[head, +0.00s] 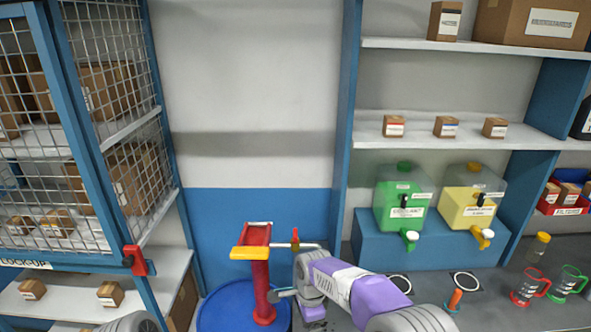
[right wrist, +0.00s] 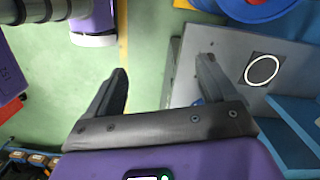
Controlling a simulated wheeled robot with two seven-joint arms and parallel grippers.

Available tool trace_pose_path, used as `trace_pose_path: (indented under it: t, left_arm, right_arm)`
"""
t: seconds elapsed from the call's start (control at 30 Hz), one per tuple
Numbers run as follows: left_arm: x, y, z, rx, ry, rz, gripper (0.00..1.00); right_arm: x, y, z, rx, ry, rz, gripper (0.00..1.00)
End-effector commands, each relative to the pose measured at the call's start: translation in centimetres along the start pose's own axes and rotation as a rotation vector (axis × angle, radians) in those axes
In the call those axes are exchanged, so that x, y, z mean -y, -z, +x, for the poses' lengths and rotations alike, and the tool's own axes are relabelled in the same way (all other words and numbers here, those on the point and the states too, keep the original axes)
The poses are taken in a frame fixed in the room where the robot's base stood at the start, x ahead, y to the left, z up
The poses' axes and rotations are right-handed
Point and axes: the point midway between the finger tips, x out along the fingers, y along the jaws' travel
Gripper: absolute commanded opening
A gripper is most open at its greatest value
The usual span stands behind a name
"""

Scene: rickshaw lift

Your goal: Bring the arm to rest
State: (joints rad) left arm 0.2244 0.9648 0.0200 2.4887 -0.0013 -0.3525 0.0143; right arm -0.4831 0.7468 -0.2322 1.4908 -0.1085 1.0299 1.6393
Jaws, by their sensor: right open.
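My right arm (head: 345,285), purple, white and grey, reaches in from the bottom right of the head view. Its wrist end is bent downward beside the red pump, and its fingers cannot be made out there. In the right wrist view my right gripper (right wrist: 162,72) has its two dark fingers spread wide with nothing between them. It points down over green floor and the edge of a grey surface (right wrist: 215,85). Only a grey piece of my left arm (head: 135,322) shows at the bottom left of the head view. My left gripper is out of view.
A red pump (head: 261,280) with a yellow handle stands on a blue drum (head: 225,312) close to my right arm. Green (head: 402,205) and yellow (head: 467,207) containers stand on a blue stand at right. A mesh cage (head: 100,90) stands left.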

Motion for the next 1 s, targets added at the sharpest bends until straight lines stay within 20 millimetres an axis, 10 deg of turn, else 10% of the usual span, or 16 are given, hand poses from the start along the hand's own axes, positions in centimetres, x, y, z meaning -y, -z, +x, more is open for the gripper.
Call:
trace_pose_path:
  t: [0.23,0.5,0.73,1.0]
  left_arm:
    - [1.3,0.0,3.4,0.002,0.0,-0.001,0.43]
    - [2.8,0.2,7.5,0.002,0.0,-0.001,0.43]
    - [3.6,0.3,9.6,0.002,0.0,-0.001,0.43]
    - [3.7,0.3,9.8,0.002,0.0,0.0,0.43]
  right_arm:
    - [-4.8,3.5,15.6,0.101,0.011,-0.306,0.85]
    - [-15.9,4.3,30.6,0.185,0.139,-0.725,0.85]
    - [-23.0,3.1,35.0,0.168,0.236,-0.964,0.85]
    - [-24.6,2.7,35.4,0.146,0.265,-1.037,0.85]
